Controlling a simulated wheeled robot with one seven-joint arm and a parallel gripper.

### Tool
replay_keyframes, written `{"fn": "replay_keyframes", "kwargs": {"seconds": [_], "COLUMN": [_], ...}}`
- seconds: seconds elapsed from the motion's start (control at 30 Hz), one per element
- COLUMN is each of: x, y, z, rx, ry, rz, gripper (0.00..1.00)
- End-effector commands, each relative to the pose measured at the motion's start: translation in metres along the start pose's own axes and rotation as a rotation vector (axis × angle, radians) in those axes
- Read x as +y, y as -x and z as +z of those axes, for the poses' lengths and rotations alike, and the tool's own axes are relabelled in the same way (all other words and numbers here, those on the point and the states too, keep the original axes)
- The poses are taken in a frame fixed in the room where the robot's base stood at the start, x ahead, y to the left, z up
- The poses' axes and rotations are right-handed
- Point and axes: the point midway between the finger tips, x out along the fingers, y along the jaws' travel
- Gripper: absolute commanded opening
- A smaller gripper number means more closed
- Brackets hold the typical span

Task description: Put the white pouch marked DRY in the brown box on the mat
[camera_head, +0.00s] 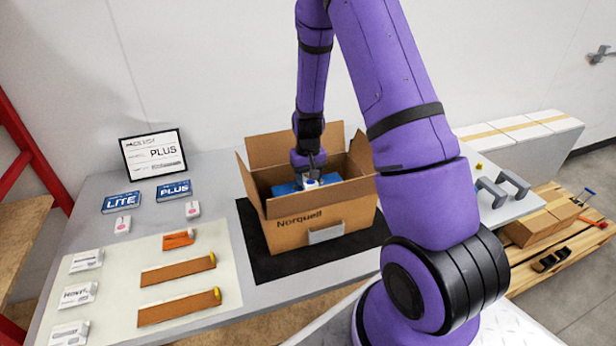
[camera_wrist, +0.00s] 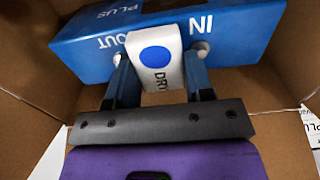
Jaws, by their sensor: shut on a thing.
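The white pouch (camera_wrist: 154,57) has a blue dot and the word DRY and sits between my gripper's fingers in the wrist view. My gripper (camera_wrist: 158,80) is shut on it. In the head view my gripper (camera_head: 309,177) reaches down into the open brown box (camera_head: 295,232), marked Norquell, which stands on the black mat (camera_head: 262,262). A blue unit (camera_wrist: 95,40) marked PLUS, IN and OUT lies inside the box. The pouch is over or against this unit; I cannot tell if they touch. The blue unit also shows in the head view (camera_head: 284,189).
The box flaps stand open around my gripper. Left of the mat lie blue LITE (camera_head: 121,202) and PLUS (camera_head: 173,190) cards, white packets (camera_head: 78,295), an orange piece (camera_head: 178,239) and brown strips (camera_head: 178,271). A sign (camera_head: 153,153) stands behind.

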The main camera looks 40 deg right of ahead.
Motion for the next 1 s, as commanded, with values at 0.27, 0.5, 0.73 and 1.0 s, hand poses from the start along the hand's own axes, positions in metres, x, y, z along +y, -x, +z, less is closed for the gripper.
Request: {"fn": "replay_keyframes", "kwargs": {"seconds": [0.27, 0.5, 0.73, 1.0], "x": [0.0000, 0.0001, 0.0000, 0.0000], "y": [-0.0015, -0.0039, -0.0048, -0.0048], "z": [0.0000, 0.0000, -0.0001, -0.0001], "rx": [0.000, 0.000, 0.000, 0.000], "ry": [0.000, 0.000, 0.000, 0.000], "rz": [0.000, 0.000, 0.000, 0.000], "gripper": [0.25, 0.25, 0.25, 0.78]}}
